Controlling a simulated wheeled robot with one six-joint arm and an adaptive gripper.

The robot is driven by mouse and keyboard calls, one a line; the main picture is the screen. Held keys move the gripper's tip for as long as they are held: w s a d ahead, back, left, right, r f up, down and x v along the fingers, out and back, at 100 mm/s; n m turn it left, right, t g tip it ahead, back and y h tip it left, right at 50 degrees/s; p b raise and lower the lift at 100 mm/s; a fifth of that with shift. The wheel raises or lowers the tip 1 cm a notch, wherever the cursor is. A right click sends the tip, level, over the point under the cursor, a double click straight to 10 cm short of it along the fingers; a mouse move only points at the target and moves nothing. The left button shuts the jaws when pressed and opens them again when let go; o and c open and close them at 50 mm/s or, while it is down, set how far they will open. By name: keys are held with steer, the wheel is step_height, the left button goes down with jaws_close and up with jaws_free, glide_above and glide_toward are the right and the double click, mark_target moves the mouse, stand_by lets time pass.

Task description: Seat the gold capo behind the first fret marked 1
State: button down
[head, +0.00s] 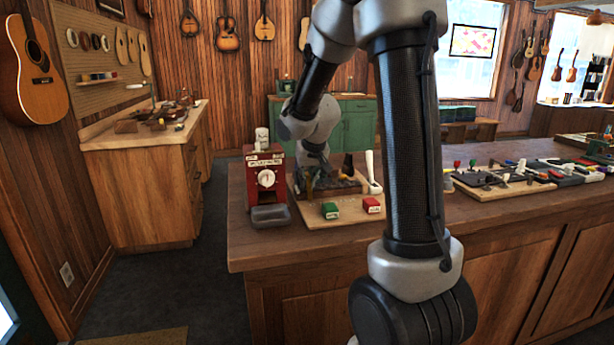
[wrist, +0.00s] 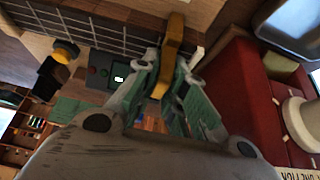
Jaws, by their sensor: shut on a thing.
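In the wrist view my gripper (wrist: 168,78) is shut on the gold capo (wrist: 174,42), a narrow gold bar held upright in the picture between the fingers. The dark fretboard (wrist: 85,27) with pale fret lines runs along the top left. The capo overlaps the right end of this fretboard in the picture; I cannot tell whether it touches. The mark 1 is not readable. In the head view my gripper (head: 318,172) is small and dark above the work board (head: 318,218) on the counter; the capo cannot be made out there.
A red box with a white dial (head: 266,178) stands close left of the board, and its red side (wrist: 245,95) is near my gripper. Green (head: 330,210) and red (head: 372,205) blocks lie on the board's front. A white-handled thing (head: 371,170) stands at its right.

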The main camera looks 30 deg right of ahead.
steer(key=c, duration=1.7)
jaws_free()
steer(key=shift+c, duration=0.2)
steer(key=shift+r, duration=0.1)
steer(key=v, duration=1.1)
